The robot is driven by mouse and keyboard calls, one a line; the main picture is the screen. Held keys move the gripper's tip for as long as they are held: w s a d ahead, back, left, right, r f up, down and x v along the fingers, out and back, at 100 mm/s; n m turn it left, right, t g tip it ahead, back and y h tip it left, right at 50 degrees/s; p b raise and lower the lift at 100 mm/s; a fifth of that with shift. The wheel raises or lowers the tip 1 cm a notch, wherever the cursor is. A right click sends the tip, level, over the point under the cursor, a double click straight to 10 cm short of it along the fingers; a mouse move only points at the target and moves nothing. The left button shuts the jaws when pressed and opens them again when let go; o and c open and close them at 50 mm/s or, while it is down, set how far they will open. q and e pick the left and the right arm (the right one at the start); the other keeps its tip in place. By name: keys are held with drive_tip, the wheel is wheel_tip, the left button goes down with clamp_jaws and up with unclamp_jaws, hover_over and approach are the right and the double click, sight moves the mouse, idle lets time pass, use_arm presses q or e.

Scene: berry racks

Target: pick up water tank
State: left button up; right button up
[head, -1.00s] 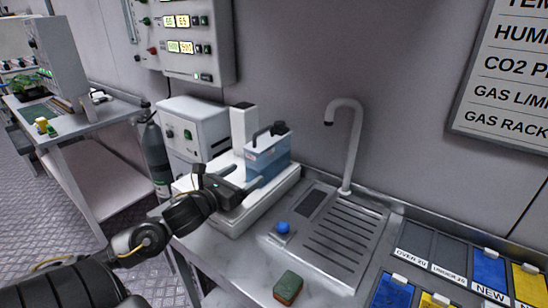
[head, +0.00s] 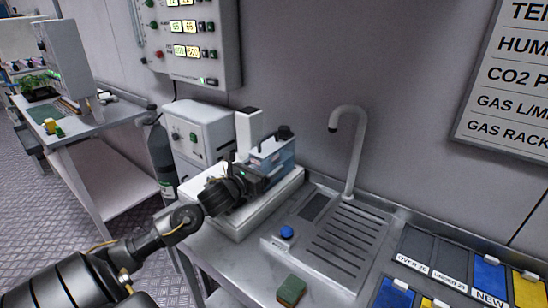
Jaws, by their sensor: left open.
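The water tank (head: 279,151) is a translucent blue box with a dark cap. It stands upright on a white base unit (head: 238,222) next to a white block. My left gripper (head: 262,172) is open at the near side of the tank and hides its lower left part and most of its handle. I cannot tell whether the fingers touch the tank. My right gripper is not in view.
A sink with a tall grey tap (head: 354,150) and a blue knob (head: 287,232) is to the right. A green-brown sponge (head: 291,290) lies on the counter in front. A white box (head: 204,130) and a grey cylinder (head: 161,158) stand behind left.

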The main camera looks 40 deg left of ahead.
use_arm(q)
drive_tip(key=shift+w, duration=0.9)
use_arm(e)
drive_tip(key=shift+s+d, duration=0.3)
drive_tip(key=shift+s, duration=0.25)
